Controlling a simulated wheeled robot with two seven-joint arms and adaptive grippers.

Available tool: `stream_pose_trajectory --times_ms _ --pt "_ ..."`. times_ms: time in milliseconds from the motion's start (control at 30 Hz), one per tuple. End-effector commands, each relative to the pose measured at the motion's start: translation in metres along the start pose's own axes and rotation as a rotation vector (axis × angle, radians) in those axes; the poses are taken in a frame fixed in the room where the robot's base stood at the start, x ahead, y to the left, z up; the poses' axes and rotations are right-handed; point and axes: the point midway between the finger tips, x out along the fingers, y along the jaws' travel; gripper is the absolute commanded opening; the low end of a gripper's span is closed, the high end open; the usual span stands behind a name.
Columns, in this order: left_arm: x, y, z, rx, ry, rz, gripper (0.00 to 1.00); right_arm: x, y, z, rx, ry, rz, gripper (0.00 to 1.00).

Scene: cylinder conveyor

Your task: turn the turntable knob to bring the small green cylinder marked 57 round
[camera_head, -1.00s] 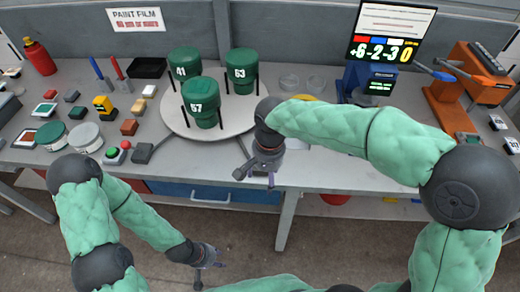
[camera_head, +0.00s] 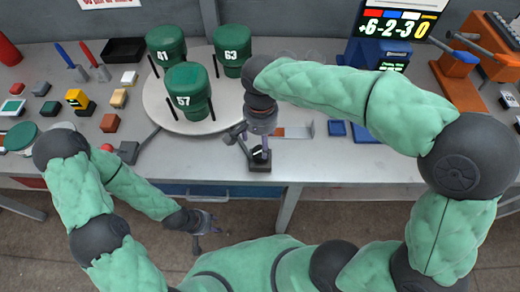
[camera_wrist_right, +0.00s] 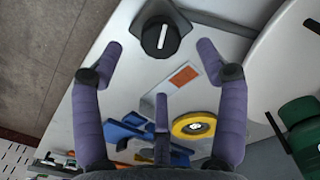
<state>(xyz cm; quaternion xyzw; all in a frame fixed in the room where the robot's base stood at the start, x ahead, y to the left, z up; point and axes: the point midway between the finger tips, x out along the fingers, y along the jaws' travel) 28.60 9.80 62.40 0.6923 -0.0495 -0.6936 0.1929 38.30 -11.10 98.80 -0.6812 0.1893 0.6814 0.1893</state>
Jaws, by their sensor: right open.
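The green cylinder marked 57 (camera_head: 190,92) stands upright on the front of the round white turntable (camera_head: 158,112). Two more green cylinders stand behind it, one marked 63 (camera_head: 232,52). The knob, black with a white bar, shows ahead of my right fingers in the wrist view (camera_wrist_right: 160,37). In the head view its black base (camera_head: 260,165) sits at the table's front edge, partly hidden by my right gripper (camera_head: 248,146). That gripper is open and empty, its fingers (camera_wrist_right: 160,50) spread short of the knob, not visibly touching it. My left gripper (camera_head: 207,228) hangs empty before the table, fingers apart.
A yellow tape ring (camera_wrist_right: 194,125) lies on the table behind my right fingers in the wrist view. Small blocks and a yellow item (camera_head: 77,98) lie left of the turntable. A blue display stand (camera_head: 375,65) is at the back right. The table front right of the knob is mostly clear.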

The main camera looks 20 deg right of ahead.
Motion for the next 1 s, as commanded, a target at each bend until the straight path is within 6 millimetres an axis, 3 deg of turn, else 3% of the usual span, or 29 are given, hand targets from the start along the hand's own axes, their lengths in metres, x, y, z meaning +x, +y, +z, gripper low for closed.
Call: stream_pose_trajectory --times_ms 100,300,767,1000 --pt "0.011 -0.004 -0.001 0.000 0.001 0.000 0.40 0.025 0.000 0.000 0.000 -0.002 0.002 0.74" --pt "0.020 -0.007 -0.001 0.000 0.001 0.000 0.40 0.051 0.000 0.000 0.000 0.000 0.001 0.74" --pt "0.023 -0.008 -0.002 0.000 0.001 0.000 0.40 0.061 0.000 0.000 0.000 0.001 0.000 0.74" --pt "0.023 -0.008 -0.002 0.000 0.001 0.000 0.40 0.061 0.000 0.000 0.000 0.000 0.000 0.17"
